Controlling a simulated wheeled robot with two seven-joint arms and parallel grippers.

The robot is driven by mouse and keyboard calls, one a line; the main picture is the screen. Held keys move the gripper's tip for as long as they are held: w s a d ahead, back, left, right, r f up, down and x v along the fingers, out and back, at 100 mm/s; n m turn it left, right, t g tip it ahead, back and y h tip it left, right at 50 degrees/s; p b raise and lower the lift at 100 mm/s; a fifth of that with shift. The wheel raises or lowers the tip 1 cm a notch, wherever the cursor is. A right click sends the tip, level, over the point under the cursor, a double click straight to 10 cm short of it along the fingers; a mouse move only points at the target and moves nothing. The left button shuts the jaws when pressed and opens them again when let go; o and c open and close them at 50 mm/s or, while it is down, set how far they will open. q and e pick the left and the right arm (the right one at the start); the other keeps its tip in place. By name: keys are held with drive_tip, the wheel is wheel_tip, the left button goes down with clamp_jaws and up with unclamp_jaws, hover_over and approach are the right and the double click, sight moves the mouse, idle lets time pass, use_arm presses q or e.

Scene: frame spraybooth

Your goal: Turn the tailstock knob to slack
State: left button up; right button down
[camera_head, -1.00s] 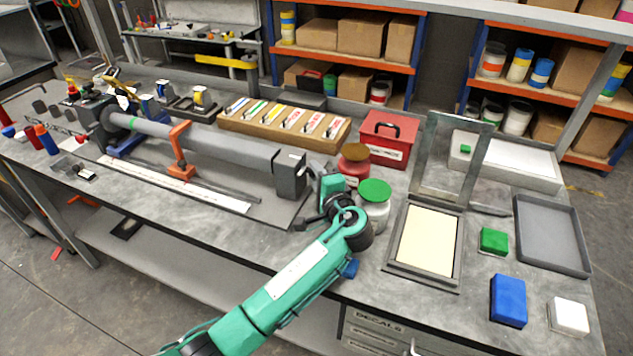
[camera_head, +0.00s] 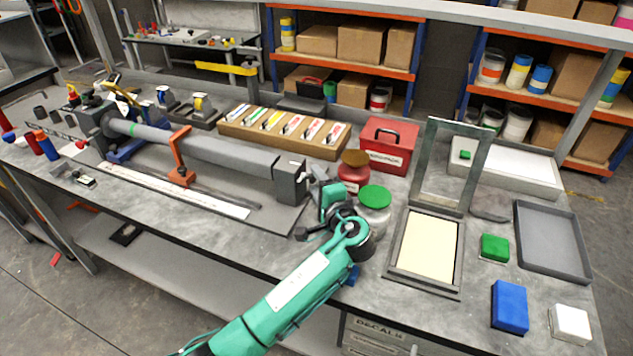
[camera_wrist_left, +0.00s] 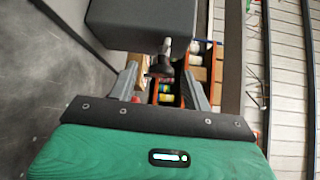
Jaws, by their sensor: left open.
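The grey tailstock block (camera_head: 291,180) stands at the right end of the long frame fixture on the bench. Its dark round knob (camera_wrist_left: 160,67) sits on a short metal shaft below the block in the left wrist view. My left gripper (camera_head: 320,188) is just right of the tailstock in the head view, facing it. In the left wrist view its two grey fingers (camera_wrist_left: 161,82) are spread apart, with the knob between their tips and a gap on each side. The knob is hard to make out in the head view. My right gripper does not show.
A red-brown lidded jar (camera_head: 354,172) and a green-lidded jar (camera_head: 374,212) stand close beside my left gripper. A red box (camera_head: 388,146) is behind them. A framed screen (camera_head: 427,250) lies to the right. An orange clamp (camera_head: 179,160) sits along the fixture.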

use_arm(q)
drive_tip(key=p+v, duration=0.3)
drive_tip(key=v, duration=1)
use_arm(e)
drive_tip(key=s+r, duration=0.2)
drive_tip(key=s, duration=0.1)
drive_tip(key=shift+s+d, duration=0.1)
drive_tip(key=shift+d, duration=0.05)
use_arm(q)
drive_tip(key=shift+s+d, duration=0.1)
